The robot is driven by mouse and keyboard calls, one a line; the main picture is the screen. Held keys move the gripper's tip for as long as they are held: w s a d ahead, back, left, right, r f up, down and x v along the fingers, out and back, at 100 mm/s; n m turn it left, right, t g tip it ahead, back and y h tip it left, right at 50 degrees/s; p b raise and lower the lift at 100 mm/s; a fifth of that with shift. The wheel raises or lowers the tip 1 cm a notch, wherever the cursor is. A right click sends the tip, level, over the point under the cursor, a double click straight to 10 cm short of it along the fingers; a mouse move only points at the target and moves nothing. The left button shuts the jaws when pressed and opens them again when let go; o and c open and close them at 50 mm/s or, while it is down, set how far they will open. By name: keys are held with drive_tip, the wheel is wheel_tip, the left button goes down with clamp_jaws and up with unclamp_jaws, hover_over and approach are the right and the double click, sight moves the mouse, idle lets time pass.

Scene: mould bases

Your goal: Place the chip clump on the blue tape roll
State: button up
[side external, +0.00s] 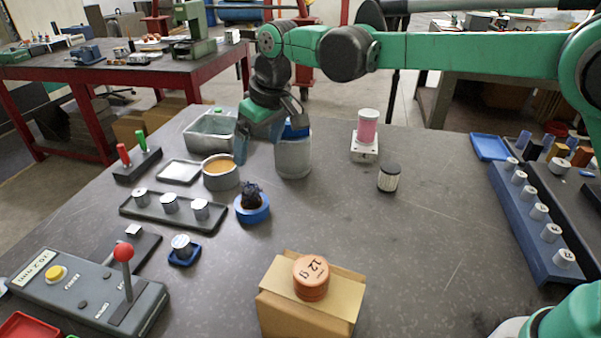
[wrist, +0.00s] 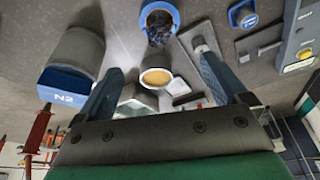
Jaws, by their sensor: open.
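The chip clump (side external: 252,192) is a dark, ragged lump. It sits on the blue tape roll (side external: 252,214), within the ring's outline, left of centre on the table. In the wrist view the clump (wrist: 158,28) shows at the top centre, with the blue roll (wrist: 144,12) around it. My gripper (side external: 266,148) is open, behind the roll and higher, beside the grey cylinder. In the wrist view its two fingers (wrist: 163,72) stand wide apart with nothing held between them, and the clump is beyond their tips. One finger is partly hidden in the side view.
A grey cylinder (side external: 293,160) stands close by my gripper. A round pot with amber contents (side external: 221,180) is behind the roll. A tray of metal cylinders (side external: 165,212) lies left. A cardboard box (side external: 310,300) with an orange weight (side external: 311,277) stands in front. The table's right-centre is mostly clear.

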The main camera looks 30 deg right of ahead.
drive_tip(key=s+d+r+m+t, duration=0.2)
drive_tip(key=s+d+r, duration=0.2)
drive_tip(key=s+d, duration=0.5)
drive_tip(key=s+d+f+m+t, duration=0.1)
drive_tip(key=s+d+f, duration=0.1)
drive_tip(key=s, duration=0.2)
drive_tip(key=s+d+f+m+t+h, duration=0.1)
drive_tip(key=s+d+f, duration=0.2)
drive_tip(key=s, duration=0.2)
drive_tip(key=shift+s+d, duration=0.2)
drive_tip(key=shift+d, duration=0.15)
